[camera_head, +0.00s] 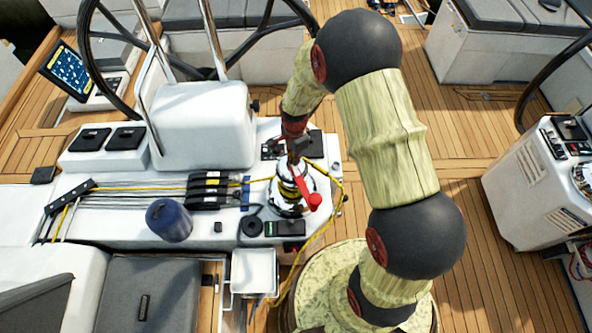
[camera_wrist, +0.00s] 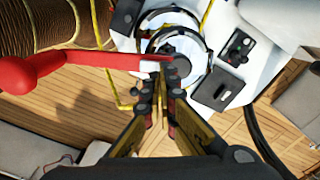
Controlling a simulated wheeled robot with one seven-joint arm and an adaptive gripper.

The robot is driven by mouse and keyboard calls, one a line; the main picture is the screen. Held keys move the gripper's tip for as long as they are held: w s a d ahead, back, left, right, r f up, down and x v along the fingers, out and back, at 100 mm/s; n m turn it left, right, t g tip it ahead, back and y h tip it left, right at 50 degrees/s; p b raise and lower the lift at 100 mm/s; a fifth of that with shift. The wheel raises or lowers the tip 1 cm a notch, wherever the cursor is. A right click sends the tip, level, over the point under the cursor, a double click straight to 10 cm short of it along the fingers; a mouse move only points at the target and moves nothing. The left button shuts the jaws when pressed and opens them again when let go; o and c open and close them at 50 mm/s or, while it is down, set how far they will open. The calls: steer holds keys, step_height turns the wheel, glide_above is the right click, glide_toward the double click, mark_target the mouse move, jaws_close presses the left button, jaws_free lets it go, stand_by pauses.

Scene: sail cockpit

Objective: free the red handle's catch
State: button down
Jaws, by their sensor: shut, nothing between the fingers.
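The red handle (camera_head: 304,190) sits on top of the winch (camera_head: 290,208) on the white cockpit console. In the wrist view the red handle (camera_wrist: 95,59) runs from a round red knob at the left to a dark round hub (camera_wrist: 179,66) over the winch (camera_wrist: 158,22). A small white piece (camera_wrist: 150,66) shows on the handle close to the hub; I cannot tell if it is the catch. My gripper (camera_head: 295,155) is above the winch, pointing down. In the wrist view my gripper (camera_wrist: 161,86) is shut and empty, its fingertips close by the hub end. Contact cannot be told.
A yellow rope (camera_head: 320,235) loops around the winch's right side. A steering wheel (camera_head: 110,60) and white pedestal (camera_head: 205,120) rise behind. Open teak deck (camera_head: 480,230) lies right.

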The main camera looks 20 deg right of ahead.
mark_target(295, 168)
steer(key=shift+f+b, duration=1.2)
steer(key=shift+f, duration=0.4)
stand_by(1.1)
steer(key=shift+r, duration=0.15)
steer(key=shift+r+p, duration=1.95)
steer(key=shift+r, duration=1.5)
steer(key=shift+f, duration=0.1)
